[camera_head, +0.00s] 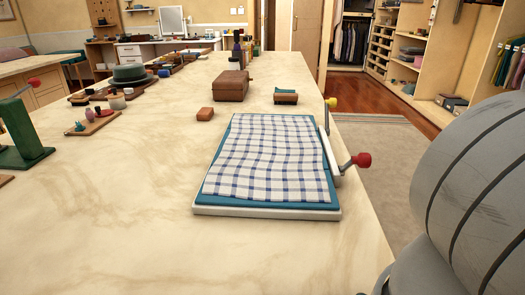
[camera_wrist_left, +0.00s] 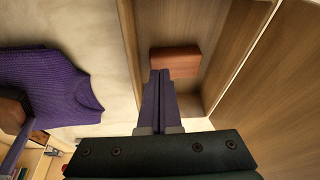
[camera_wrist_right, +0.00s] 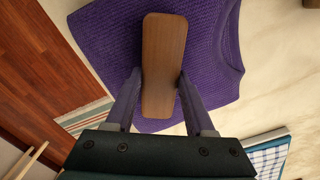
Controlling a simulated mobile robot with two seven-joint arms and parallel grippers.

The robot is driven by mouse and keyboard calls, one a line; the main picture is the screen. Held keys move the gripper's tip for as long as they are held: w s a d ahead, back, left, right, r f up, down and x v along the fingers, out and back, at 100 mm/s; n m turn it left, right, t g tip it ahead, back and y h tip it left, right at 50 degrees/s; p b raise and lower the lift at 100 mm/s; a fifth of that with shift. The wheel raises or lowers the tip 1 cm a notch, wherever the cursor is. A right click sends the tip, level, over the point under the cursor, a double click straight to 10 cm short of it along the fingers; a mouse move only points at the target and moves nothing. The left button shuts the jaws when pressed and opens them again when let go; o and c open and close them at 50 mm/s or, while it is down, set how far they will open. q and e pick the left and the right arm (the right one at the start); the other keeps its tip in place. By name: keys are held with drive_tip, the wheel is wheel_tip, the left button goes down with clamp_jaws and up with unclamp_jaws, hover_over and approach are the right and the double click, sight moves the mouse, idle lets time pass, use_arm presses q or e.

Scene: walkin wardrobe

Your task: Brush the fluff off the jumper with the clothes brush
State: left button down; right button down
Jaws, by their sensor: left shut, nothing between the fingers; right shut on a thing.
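The purple knitted jumper (camera_wrist_right: 215,50) lies flat on the pale worktop in the right wrist view. It also shows at the left of the left wrist view (camera_wrist_left: 50,75). My right gripper (camera_wrist_right: 160,74) is shut on the clothes brush (camera_wrist_right: 163,45), whose wooden back faces the camera above the jumper. Whether the bristles touch the knit is hidden. My left gripper (camera_wrist_left: 160,72) is shut and empty, over a wooden compartment beside a red-brown block (camera_wrist_left: 174,61). I cannot make out any fluff. The head view shows neither gripper nor the jumper.
In the head view a white-edged board (camera_head: 265,212) with a checked cloth (camera_head: 268,155) lies near the worktop's right edge. Behind it are a brown box (camera_head: 231,86), a small orange-brown block (camera_head: 205,114) and a brush-like thing (camera_head: 286,97).

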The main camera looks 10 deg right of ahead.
drive_tip(key=shift+s+a, duration=0.2)
drive_tip(key=shift+s, duration=0.3)
drive_tip(key=shift+s+a, duration=0.15)
drive_tip(key=shift+s, duration=0.3)
use_arm(q)
drive_tip(key=shift+r, duration=0.1)
use_arm(e)
drive_tip(key=shift+r, duration=0.15)
